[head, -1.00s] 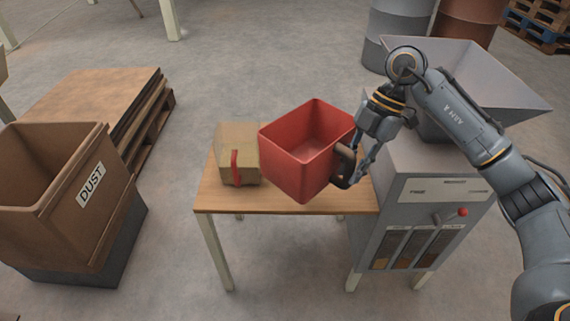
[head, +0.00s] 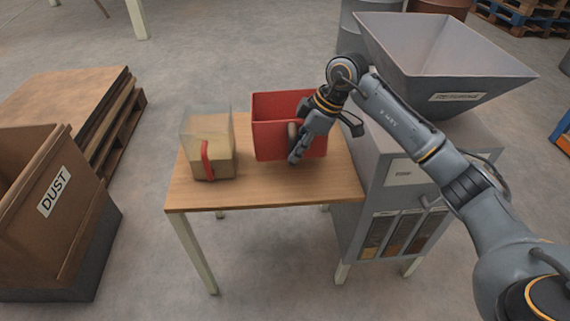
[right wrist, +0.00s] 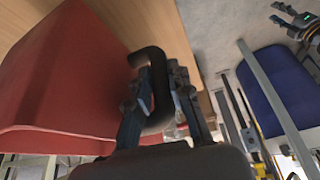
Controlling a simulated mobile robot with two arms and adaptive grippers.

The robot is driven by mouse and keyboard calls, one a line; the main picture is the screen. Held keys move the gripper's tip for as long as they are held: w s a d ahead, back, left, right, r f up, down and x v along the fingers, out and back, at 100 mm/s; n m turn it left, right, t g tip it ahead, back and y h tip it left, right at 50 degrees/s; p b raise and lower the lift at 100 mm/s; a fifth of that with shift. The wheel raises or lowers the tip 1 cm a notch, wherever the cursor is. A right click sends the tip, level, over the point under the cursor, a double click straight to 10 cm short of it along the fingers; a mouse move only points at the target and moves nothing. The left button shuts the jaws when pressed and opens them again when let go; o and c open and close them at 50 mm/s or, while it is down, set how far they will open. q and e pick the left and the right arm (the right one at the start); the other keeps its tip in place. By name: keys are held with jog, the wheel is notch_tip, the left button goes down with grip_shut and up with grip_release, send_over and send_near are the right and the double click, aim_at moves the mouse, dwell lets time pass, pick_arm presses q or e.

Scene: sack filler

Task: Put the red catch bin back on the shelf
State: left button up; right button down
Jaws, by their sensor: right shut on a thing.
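The red catch bin (head: 272,132) is upright at the back of the wooden table in the head view. It also fills the left of the right wrist view (right wrist: 50,75). My right gripper (head: 296,150) is shut on the bin's dark handle (right wrist: 156,75), on the bin's near side. The gripper and forearm hide part of the bin's right side. I cannot tell whether the bin's base touches the table. I cannot make out a separate shelf. My left gripper is not in the head view.
The grey hopper machine (head: 400,185) stands close on the right. A brown DUST bin (head: 50,220) is at the left. The table's front is clear.

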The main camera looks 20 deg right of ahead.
jog(key=w+f, duration=0.1)
jog(key=f, duration=0.1)
jog(key=w+a+f+b, duration=0.1)
jog(key=f, duration=0.1)
jog(key=w+f, duration=0.1)
jog(key=f, duration=0.2)
jog(key=shift+a, duration=0.35)
jog(key=shift+f, duration=0.15)
jog(key=c, duration=1.2)
grip_release()
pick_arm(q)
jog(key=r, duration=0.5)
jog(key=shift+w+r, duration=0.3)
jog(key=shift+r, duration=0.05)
pick_arm(e)
jog(key=shift+d+r, duration=0.15)
jog(key=shift+r, duration=0.05)
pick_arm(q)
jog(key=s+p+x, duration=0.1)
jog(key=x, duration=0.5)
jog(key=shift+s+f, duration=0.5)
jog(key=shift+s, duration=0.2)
pick_arm(e)
jog(key=v, duration=1.1)
jog(key=shift+s+r, duration=0.1)
jog(key=shift+r, duration=0.2)
